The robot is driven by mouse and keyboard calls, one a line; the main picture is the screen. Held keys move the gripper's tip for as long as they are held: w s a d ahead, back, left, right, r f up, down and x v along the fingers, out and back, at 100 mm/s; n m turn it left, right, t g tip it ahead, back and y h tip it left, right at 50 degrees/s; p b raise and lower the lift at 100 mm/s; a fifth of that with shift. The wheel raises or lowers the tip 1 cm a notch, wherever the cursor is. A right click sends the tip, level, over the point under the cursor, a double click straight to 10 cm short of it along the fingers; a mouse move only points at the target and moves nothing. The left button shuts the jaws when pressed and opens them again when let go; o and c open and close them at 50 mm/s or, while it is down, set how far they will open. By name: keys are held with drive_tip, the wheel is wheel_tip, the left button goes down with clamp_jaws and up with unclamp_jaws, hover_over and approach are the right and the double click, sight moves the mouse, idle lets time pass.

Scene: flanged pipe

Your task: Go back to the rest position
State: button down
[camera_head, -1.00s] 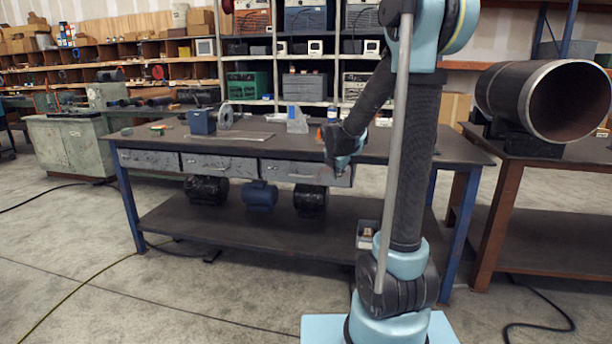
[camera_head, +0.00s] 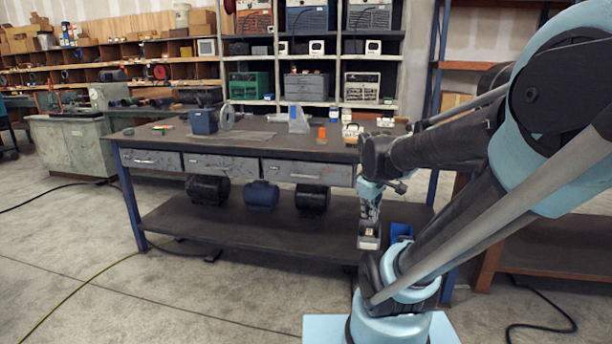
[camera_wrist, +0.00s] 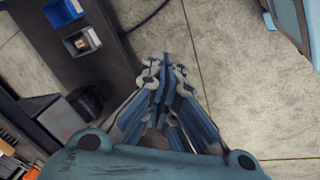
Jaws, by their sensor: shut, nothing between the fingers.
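My gripper (camera_wrist: 165,85) is shut and empty in the wrist view, its fingertips together over the bare concrete floor. In the head view my arm is folded low, with its forearm across the right end of the workbench (camera_head: 270,143). The gripper end (camera_head: 370,200) hangs down there in front of the bench, small and partly unclear. A small grey box (camera_wrist: 82,42) with a yellowish item and a blue bin (camera_wrist: 63,10) lie to the left of the fingers in the wrist view. The pipe on the right-hand table is hidden behind my arm.
A blue block-like tool (camera_head: 203,122), a disc (camera_head: 226,117), a pale bracket (camera_head: 298,120) and a small orange item (camera_head: 322,133) stand on the bench. Several motors sit under it, including a blue one (camera_head: 261,195). The floor (camera_head: 110,290) at front left is open apart from cables.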

drive_tip(key=s+f+m, duration=0.2)
drive_tip(key=s+m, duration=0.2)
drive_tip(key=s, duration=0.2)
drive_tip(key=s+f+m+g+y, duration=0.1)
drive_tip(key=s+f+m, duration=0.2)
drive_tip(key=s, duration=0.3)
drive_tip(key=shift+a+f+m, duration=0.25)
drive_tip(key=shift+f+m, duration=0.05)
drive_tip(key=shift+m, duration=0.4)
drive_tip(key=shift+w+f, duration=0.2)
drive_tip(key=shift+w, duration=0.25)
